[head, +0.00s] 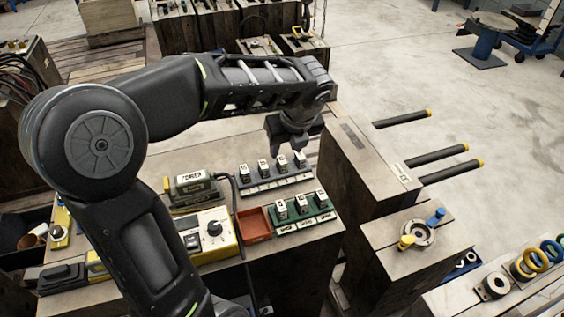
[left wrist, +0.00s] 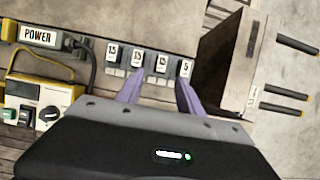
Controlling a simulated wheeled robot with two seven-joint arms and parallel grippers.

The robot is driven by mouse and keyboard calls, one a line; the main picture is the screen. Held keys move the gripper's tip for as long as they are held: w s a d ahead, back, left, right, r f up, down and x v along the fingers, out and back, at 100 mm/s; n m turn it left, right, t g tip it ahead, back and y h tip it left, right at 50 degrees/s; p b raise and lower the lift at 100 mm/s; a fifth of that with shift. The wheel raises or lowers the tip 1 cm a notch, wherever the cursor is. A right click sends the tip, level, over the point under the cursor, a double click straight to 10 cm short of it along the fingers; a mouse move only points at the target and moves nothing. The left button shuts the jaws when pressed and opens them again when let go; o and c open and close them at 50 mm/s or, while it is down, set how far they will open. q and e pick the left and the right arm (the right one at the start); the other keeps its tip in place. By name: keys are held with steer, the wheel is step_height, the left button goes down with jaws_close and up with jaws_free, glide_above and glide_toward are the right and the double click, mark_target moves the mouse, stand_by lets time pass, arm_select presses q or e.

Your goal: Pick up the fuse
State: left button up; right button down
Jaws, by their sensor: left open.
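Several white-topped fuses stand upright in a grey rack (head: 265,184) on the bench; the rightmost fuse (head: 299,160) is closest to my gripper in the head view. In the left wrist view the fuses carry number labels; the rightmost reads 5 (left wrist: 186,68), and the one left of it reads 15 (left wrist: 162,60). My left gripper (head: 291,145) is open and empty, at the right end of the row. In the wrist view its purple fingertips (left wrist: 160,76) are spread just below the right-hand fuses, apart from them as far as I can tell. My right gripper is out of view.
A green rack (head: 305,219) with three more fuses and a small red tray (head: 255,224) stand in front. A POWER box (head: 190,188) and a yellow-sided dial unit (head: 212,236) lie left. A tall wooden block (head: 366,165) with dark rods stands close right.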

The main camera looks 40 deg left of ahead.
mark_target(282, 160)
arm_select(q)
steer(key=shift+x, duration=1.35)
steer(key=shift+w+b+x, duration=0.2)
steer(key=shift+b+x, duration=0.35)
steer(key=shift+x, duration=2.1)
steer(key=shift+r, duration=0.15)
steer(key=shift+c, duration=0.5)
jaws_close()
